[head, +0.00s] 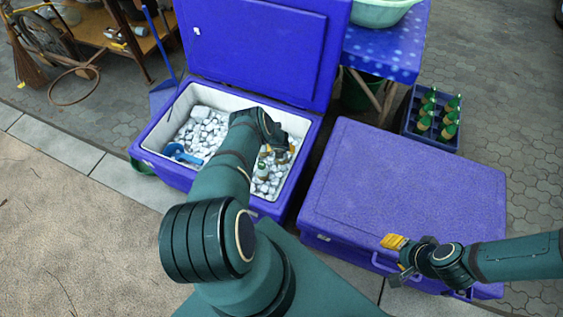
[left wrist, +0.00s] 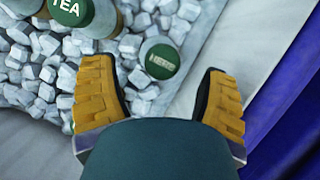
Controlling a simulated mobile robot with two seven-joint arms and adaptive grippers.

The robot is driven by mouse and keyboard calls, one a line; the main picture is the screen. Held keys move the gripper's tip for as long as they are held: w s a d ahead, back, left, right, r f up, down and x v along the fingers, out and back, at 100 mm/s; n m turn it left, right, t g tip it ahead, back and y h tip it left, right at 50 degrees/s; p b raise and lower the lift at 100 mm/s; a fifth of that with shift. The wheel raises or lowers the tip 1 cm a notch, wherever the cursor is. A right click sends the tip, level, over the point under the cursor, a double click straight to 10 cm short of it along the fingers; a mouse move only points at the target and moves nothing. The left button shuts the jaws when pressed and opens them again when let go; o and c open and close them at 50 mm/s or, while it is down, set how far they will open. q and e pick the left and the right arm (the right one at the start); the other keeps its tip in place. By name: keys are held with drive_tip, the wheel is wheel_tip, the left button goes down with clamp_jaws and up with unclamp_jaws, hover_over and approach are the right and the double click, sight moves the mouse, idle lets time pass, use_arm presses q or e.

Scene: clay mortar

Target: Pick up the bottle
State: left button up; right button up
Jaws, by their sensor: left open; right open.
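Green-capped bottles stand in the ice inside the open cooler (head: 143,150). In the left wrist view one bottle's round green cap (left wrist: 162,60) lies just beyond and between the two yellow fingers of my left gripper (left wrist: 162,98). A larger cap marked TEA (left wrist: 70,10) is at the upper left. My left gripper (head: 284,153) is open and reaches down into the cooler beside a bottle (head: 262,170); contact cannot be told. My right gripper (head: 394,259) is open and empty at the front of the closed cooler.
The closed blue cooler (head: 410,185) stands to the right. A crate of green bottles (head: 434,115) is behind it. A blue scoop (head: 183,154) lies on the ice at left. The raised lid (head: 255,45) stands behind the open cooler, whose wall is close to my left gripper.

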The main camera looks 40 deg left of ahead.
use_arm(q)
drive_tip(key=shift+b+x, duration=2)
drive_tip(key=shift+s+d, duration=0.1)
drive_tip(key=shift+d, duration=0.05)
clamp_jaws()
